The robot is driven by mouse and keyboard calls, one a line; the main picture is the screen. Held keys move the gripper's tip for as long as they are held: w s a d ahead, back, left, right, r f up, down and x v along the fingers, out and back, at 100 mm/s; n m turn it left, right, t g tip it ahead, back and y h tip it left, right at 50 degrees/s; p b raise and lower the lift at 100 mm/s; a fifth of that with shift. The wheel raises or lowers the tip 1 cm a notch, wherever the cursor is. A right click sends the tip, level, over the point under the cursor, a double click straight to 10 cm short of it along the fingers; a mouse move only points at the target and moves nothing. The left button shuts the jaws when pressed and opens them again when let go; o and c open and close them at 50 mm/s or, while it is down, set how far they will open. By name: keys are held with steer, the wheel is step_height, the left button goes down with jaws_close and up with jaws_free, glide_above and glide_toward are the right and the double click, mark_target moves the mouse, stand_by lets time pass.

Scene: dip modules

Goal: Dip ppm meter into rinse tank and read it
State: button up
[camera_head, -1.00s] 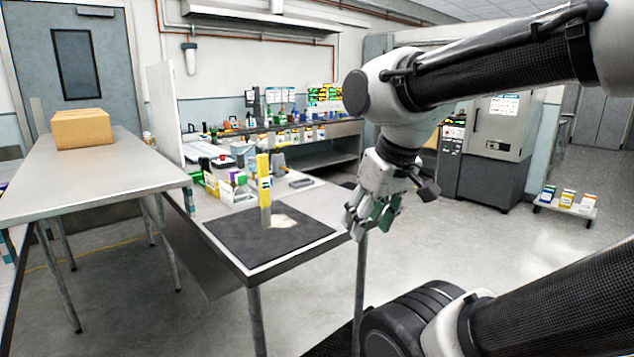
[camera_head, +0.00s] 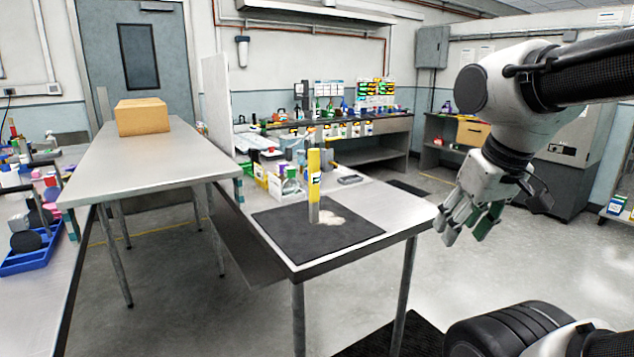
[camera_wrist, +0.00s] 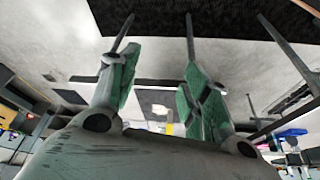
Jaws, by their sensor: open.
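The ppm meter appears to be the yellow and grey stick (camera_head: 314,188) standing upright on a black mat (camera_head: 275,232) near the front of the metal table. A pale patch lies at its foot on the mat. My gripper (camera_head: 464,228) hangs in the air to the right of that table, apart from the meter. It is open and empty. In the wrist view its green-padded fingers (camera_wrist: 160,90) are spread, and a small yellow thing far off shows between them. I cannot make out a rinse tank for sure.
A long metal table (camera_head: 150,165) with a cardboard box (camera_head: 142,116) stands to the left. Bottles and small boxes crowd behind the mat. A blue tray (camera_head: 30,262) is at the far left. Shelves with bottles line the back wall. Open floor (camera_head: 560,250) lies to the right.

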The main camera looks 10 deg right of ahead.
steer(key=shift+o, duration=0.5)
steer(key=n+t+y, duration=0.4)
steer(key=t+y, duration=0.2)
steer(key=t, duration=0.7)
glide_toward(316, 181)
steer(key=w, duration=0.3)
steer(key=x, duration=0.4)
steer(key=a+x, duration=0.1)
steer(key=x, duration=0.3)
steer(key=shift+s, duration=0.1)
jaws_close()
